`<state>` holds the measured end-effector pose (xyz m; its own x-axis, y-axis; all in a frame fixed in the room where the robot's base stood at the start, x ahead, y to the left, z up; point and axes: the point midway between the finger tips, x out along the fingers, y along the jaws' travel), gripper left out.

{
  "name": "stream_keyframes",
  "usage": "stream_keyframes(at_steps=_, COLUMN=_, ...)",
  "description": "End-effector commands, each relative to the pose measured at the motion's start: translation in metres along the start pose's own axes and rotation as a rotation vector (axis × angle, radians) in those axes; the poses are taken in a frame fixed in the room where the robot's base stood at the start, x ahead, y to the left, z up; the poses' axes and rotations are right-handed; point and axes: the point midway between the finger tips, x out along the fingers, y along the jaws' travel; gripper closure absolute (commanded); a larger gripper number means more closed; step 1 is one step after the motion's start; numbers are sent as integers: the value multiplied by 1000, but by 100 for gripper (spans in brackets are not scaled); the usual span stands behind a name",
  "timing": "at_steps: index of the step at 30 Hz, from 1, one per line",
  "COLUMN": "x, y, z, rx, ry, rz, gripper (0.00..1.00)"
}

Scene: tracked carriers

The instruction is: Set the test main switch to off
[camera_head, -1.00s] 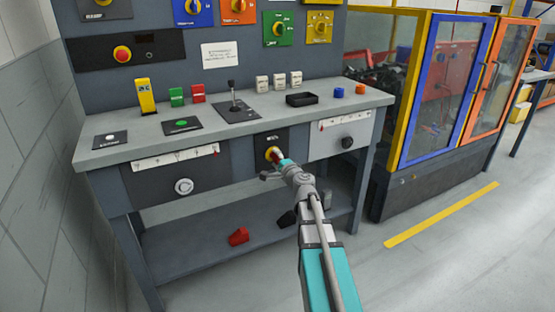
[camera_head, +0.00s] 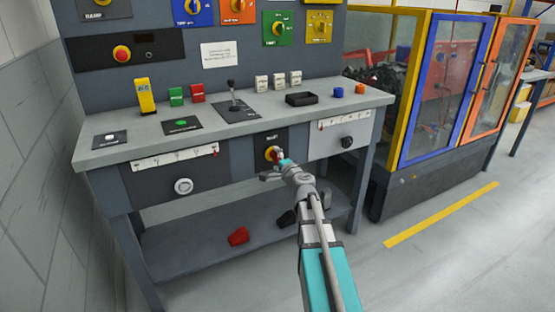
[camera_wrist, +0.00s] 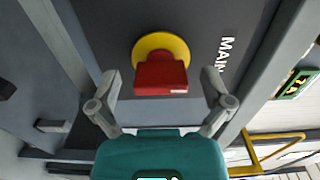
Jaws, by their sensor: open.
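The main switch (camera_wrist: 161,77) has a red handle on a yellow round base, set in a dark panel lettered "MAIN" in the wrist view. In the head view the switch (camera_head: 272,153) is on the front of the workbench, partly hidden by my gripper (camera_head: 277,166). In the wrist view my gripper (camera_wrist: 161,88) is open, with one finger on each side of the red handle. Gaps show between both fingers and the handle, so they do not appear to touch it.
The workbench (camera_head: 240,130) carries buttons, a joystick (camera_head: 233,97) and a black tray (camera_head: 301,99). A dial (camera_head: 183,186) and a black knob (camera_head: 347,142) flank the switch on the bench front. A red item (camera_head: 238,236) lies on the lower shelf. A glazed cabinet stands at right.

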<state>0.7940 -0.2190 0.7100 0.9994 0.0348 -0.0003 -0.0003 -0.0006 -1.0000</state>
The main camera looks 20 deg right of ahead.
Motion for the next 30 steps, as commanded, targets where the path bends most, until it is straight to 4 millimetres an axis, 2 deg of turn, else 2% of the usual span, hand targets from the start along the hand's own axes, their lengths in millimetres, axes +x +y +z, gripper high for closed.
stream_keyframes(at_steps=8, x=-2, y=0, z=0, rx=0, ry=0, rz=0, gripper=0)
stream_keyframes(at_steps=14, x=-17, y=0, z=1, rx=0, ry=0, rz=0, gripper=0)
stream_keyframes(at_steps=30, x=-98, y=0, z=1, rx=0, ry=1, rz=0, gripper=0)
